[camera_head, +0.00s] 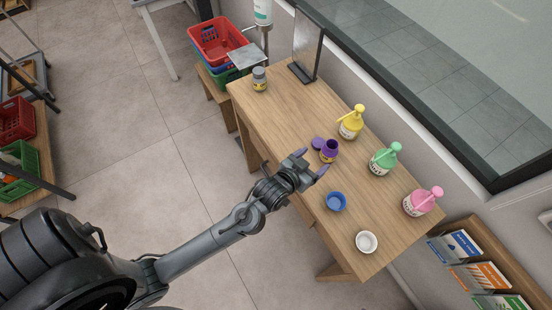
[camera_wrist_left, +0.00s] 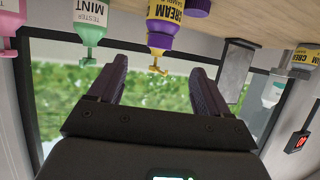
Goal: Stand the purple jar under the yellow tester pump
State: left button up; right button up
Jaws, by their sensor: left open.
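The open purple jar (camera_head: 328,151) with a yellow label stands upright on the wooden counter, its purple lid (camera_head: 317,142) lying beside it. The yellow tester pump (camera_head: 350,127) stands behind the jar, apart from it. My left gripper (camera_head: 312,163) is open and empty, just in front of the jar, fingers pointing towards it. In the left wrist view, which is upside down, the purple jar (camera_wrist_left: 163,41) is ahead between the finger directions, and the yellow pump head (camera_wrist_left: 158,68) shows past it. The jar hides most of the yellow bottle there. My right gripper is not in view.
Green (camera_head: 382,162) and pink (camera_head: 419,204) tester pumps stand along the counter's back edge. A grey jar (camera_head: 259,79) stands at the far end.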

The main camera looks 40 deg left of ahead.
pick_arm(q)
jog(key=s+a+f+g, duration=0.1)
jog(key=s+g, duration=0.3)
jog(key=s, duration=0.6)
jog(key=shift+a+f+m+g, duration=0.3)
jog(key=shift+a+f, duration=0.1)
jog(key=shift+f, duration=0.45)
jog(key=s+a+g, duration=0.1)
jog(key=s, duration=0.3)
jog(key=s+a+g, duration=0.1)
jog(key=s+g, duration=0.1)
jog(key=s, duration=0.3)
jog(key=s+a+g, duration=0.1)
jog(key=s+g, duration=0.1)
jog(key=s, duration=0.2)
jog(key=shift+s+a+r+m+y, duration=0.1)
jog(key=shift+s+r+m+y, duration=0.2)
jog(key=shift+m, duration=0.1)
jog(key=shift+c, duration=0.3)
jog(key=shift+w, duration=0.1)
jog(key=shift+w, duration=0.1)
